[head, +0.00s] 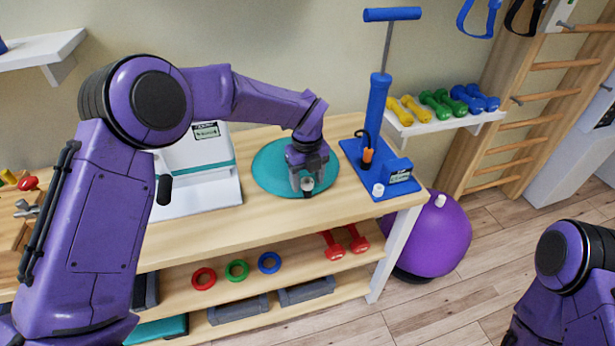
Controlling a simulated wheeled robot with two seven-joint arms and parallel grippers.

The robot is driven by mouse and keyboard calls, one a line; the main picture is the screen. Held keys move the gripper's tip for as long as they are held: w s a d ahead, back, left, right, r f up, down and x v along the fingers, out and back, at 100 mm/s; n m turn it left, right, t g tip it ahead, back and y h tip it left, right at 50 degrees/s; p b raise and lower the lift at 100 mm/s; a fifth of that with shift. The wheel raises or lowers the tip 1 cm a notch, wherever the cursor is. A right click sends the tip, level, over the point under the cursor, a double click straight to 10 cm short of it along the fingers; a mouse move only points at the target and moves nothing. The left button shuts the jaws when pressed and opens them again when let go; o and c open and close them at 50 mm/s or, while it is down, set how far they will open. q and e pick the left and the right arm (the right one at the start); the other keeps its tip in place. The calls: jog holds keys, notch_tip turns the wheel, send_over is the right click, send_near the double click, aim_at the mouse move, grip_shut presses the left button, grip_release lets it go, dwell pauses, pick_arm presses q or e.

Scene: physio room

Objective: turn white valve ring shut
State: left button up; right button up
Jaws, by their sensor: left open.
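A small white part (378,189), which looks like the white valve ring, sits at the front left corner of the blue base plate (367,180) of a blue hand pump (377,105). It is too small to tell how far it is turned. My left gripper (307,186) is open and points down over a round teal mat (268,166), to the left of the white part and apart from it. The gripper's body hides part of the mat. Only part of my right arm shows at the lower right; its gripper is out of view.
The pump's box with a display (398,172) and an orange-tipped hose (367,154) stand close to the white part. A white device (195,165) stands left of the mat. A purple ball (440,238) with a white plug rests beyond the table's right end.

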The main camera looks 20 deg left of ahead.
pick_arm(q)
jog(key=shift+w+f, duration=0.1)
jog(key=c, duration=1)
jog(key=shift+m, duration=0.4)
jog(key=m, duration=0.2)
jog(key=shift+m+p, duration=0.3)
jog(key=shift+p, duration=0.1)
jog(key=m+p, duration=0.2)
jog(key=m, duration=0.3)
jog(key=shift+m, duration=0.3)
jog(key=o, duration=1)
